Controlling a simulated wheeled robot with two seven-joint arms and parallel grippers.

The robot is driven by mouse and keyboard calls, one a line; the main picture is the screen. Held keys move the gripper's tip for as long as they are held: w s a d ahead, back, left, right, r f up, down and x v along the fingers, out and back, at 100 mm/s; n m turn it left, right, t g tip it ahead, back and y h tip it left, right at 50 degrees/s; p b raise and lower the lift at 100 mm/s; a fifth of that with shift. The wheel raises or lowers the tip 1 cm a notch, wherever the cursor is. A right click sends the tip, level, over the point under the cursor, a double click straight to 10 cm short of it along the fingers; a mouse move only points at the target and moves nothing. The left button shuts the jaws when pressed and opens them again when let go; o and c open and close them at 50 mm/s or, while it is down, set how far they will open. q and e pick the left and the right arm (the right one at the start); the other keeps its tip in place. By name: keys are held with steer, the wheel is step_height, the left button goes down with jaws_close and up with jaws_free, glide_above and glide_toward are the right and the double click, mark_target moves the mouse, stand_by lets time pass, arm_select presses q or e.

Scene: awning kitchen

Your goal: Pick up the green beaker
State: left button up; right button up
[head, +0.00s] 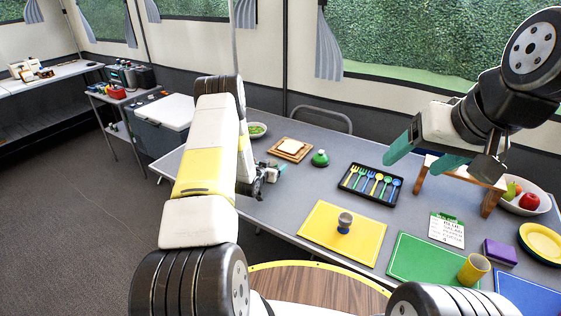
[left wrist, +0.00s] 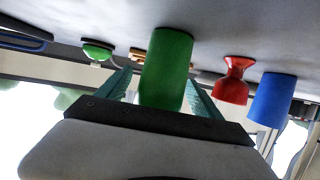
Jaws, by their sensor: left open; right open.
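In the left wrist view, which looks upside down with the table at the top, the green beaker (left wrist: 166,68) stands on the grey table. It is between the two teal fingers of my left gripper (left wrist: 160,88), which are open with one on each side of it. I cannot tell whether either finger touches it. My right gripper (head: 414,164) is open and empty above the table's right part.
A red flask-like object (left wrist: 232,80) and a blue cylinder (left wrist: 271,99) stand beside the beaker in the left wrist view. A green-domed object (head: 320,158), a cutlery tray (head: 343,186), a yellow mat (head: 318,232) and a small wooden stand (head: 491,201) are on the table.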

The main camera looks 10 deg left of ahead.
arm_select(q)
steer(key=shift+w+f, duration=0.2)
steer(key=shift+w, duration=0.3)
steer(key=c, duration=1.4)
steer(key=shift+c, duration=0.2)
